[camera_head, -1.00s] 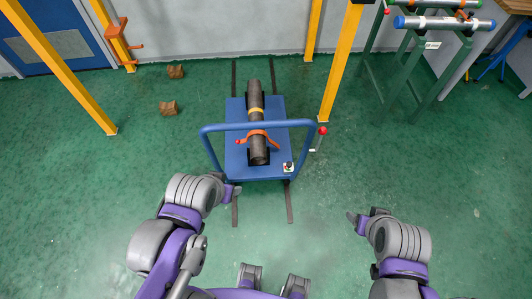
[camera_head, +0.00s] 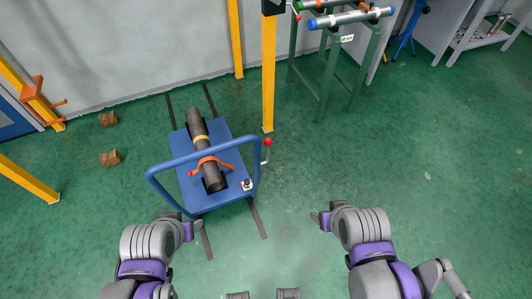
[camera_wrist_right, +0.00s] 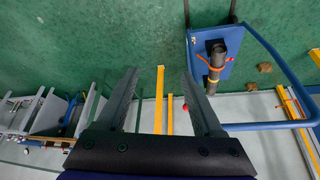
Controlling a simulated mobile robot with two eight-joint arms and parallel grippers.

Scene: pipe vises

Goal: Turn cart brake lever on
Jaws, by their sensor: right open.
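The blue cart (camera_head: 224,151) stands ahead of me, left of centre in the head view, with a dark pipe (camera_head: 204,154) strapped on its deck. It also shows in the right wrist view (camera_wrist_right: 225,72). I cannot tell for sure which is the brake lever. My right gripper (camera_head: 317,219) is open and empty, right of the cart and apart from it. My left gripper (camera_head: 197,226) is near the cart's front-left edge; its jaws are unclear.
A yellow post (camera_head: 268,90) stands just behind the cart's right side. A green rack (camera_head: 322,75) with pipes is at the back right. Brown blocks (camera_head: 109,158) lie left. Floor to the right is clear.

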